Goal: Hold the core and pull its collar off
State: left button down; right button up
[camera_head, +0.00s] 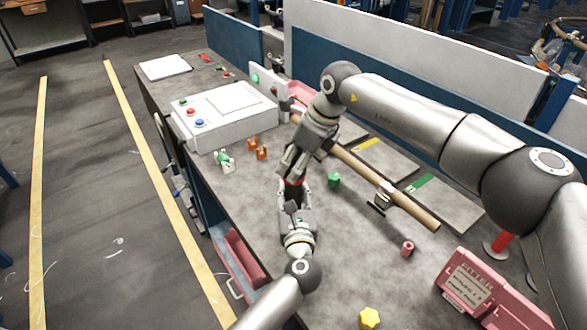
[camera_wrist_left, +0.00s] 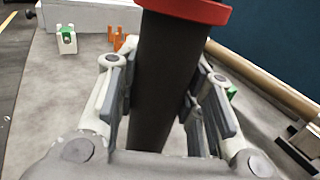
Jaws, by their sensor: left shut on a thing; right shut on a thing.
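The core is a dark cylinder. In the left wrist view the core (camera_wrist_left: 163,85) stands between the fingers of my left gripper (camera_wrist_left: 165,105), which is shut on it. The red collar (camera_wrist_left: 190,10) is a ring around the core's far end, cut off by the top of that view. In the head view the collar shows as a small red patch (camera_head: 295,182) between my two grippers. My right gripper (camera_head: 290,168) comes from above and is shut at the collar end; its fingers hide most of the collar. My left gripper (camera_head: 293,205) is just below it.
A long wooden roll (camera_head: 375,182) lies behind the grippers. A white control box (camera_head: 225,120), orange clips (camera_head: 257,150), a green piece (camera_head: 334,179), a pink spool (camera_head: 407,248) and a yellow star knob (camera_head: 369,317) stand on the grey table.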

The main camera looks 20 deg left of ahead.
notch_tip(320, 180, up, 9)
dwell(0.8)
notch_tip(320, 180, up, 8)
jog(key=shift+f, duration=0.25)
dwell(0.4)
dwell(0.6)
pick_arm(q)
jog(key=c, duration=0.9)
grip_release()
